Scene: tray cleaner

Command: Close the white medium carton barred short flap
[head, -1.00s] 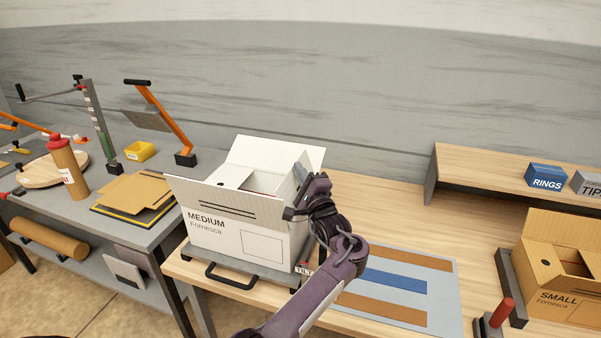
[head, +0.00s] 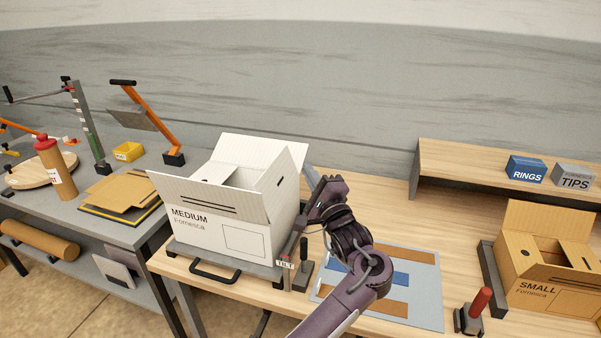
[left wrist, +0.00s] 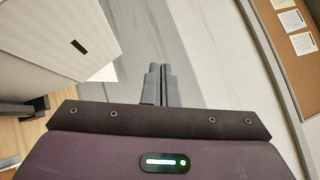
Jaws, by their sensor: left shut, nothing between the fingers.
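The white medium carton (head: 222,238) stands on a dark tilt stand (head: 262,268), its top partly open. The barred short flap (head: 280,182), on the right, stands up and leans outward; one dark bar shows on it. It also shows in the left wrist view (left wrist: 75,35). The front long flap (head: 205,200), with two dark lines, slopes outward, and the back long flap (head: 245,155) stands up. The left short flap looks folded in. My left gripper (head: 314,182) is shut and empty, just right of the barred flap, with a gap in the wrist view. My right gripper is not visible.
A mat with brown and blue stripes (head: 420,283) lies to the right. Beyond it are a red-handled tool (head: 478,305) and a small brown carton (head: 545,290). A raised shelf (head: 455,160) stands behind. A tilt lever (head: 286,265) stands close beside my left arm.

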